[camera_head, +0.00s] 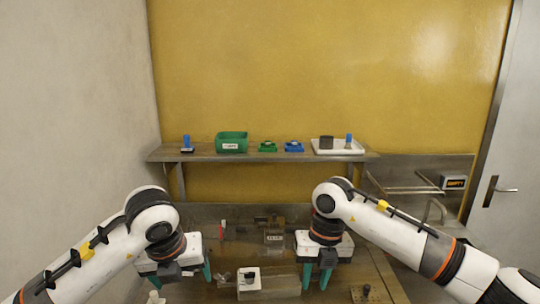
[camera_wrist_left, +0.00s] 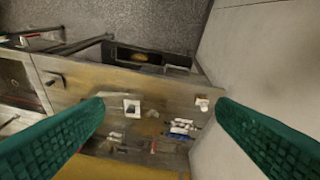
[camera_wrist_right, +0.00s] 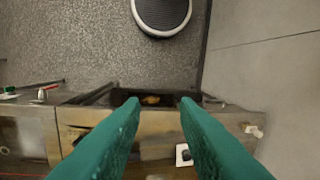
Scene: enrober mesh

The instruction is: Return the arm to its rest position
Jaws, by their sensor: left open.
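My left gripper (camera_head: 182,274) hangs over the left part of the worktop in the head view, teal fingers down. The left wrist view shows its fingers (camera_wrist_left: 160,102) spread wide with nothing between them. My right gripper (camera_head: 317,279) hangs over the worktop right of centre, fingers down. In the right wrist view its fingers (camera_wrist_right: 159,103) are apart with a narrower empty gap. Both arms are bent, with the wrists raised above the worktop. Neither gripper visibly touches anything.
A white block with a dark top (camera_head: 249,279) stands on the worktop between the grippers. A shelf (camera_head: 205,154) behind holds a green bin (camera_head: 231,142), a white tray (camera_head: 338,146) and small blue and green items. Metal rails (camera_head: 405,190) stand at right.

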